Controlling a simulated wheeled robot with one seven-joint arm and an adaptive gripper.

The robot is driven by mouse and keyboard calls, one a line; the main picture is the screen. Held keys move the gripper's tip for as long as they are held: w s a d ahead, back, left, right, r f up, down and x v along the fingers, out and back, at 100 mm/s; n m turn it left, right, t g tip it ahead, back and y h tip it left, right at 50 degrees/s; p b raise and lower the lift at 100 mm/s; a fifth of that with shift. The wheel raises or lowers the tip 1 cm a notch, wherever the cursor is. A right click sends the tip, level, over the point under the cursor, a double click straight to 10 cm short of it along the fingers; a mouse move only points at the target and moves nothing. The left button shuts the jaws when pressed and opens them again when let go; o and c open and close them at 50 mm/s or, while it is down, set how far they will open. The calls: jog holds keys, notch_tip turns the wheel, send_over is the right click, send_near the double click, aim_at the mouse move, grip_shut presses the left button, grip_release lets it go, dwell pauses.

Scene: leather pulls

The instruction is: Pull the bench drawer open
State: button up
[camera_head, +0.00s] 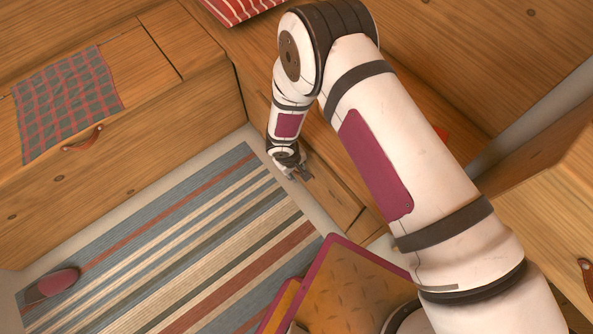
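The wooden bench drawer front (336,200) is low in the bench at the centre, partly behind my arm. It looks closed, with thin dark seams around it. My gripper (299,173) is small and dark at the end of the white arm, pointing down at the upper left part of this front. I cannot tell whether it touches the front or whether its fingers are open. No pull shows clearly on this front; the gripper and arm cover part of it.
Another wooden bench (150,150) at left has a brown leather pull (83,140) and a checked cloth (67,100) over its edge. A striped rug (190,250) covers the floor, with a slipper-like reddish item (53,284) on it. A wooden cabinet (545,200) stands at right.

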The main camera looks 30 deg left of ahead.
jog(key=shift+w+f, duration=0.1)
jog(key=shift+f, duration=0.3)
jog(key=shift+c, duration=0.2)
grip_shut()
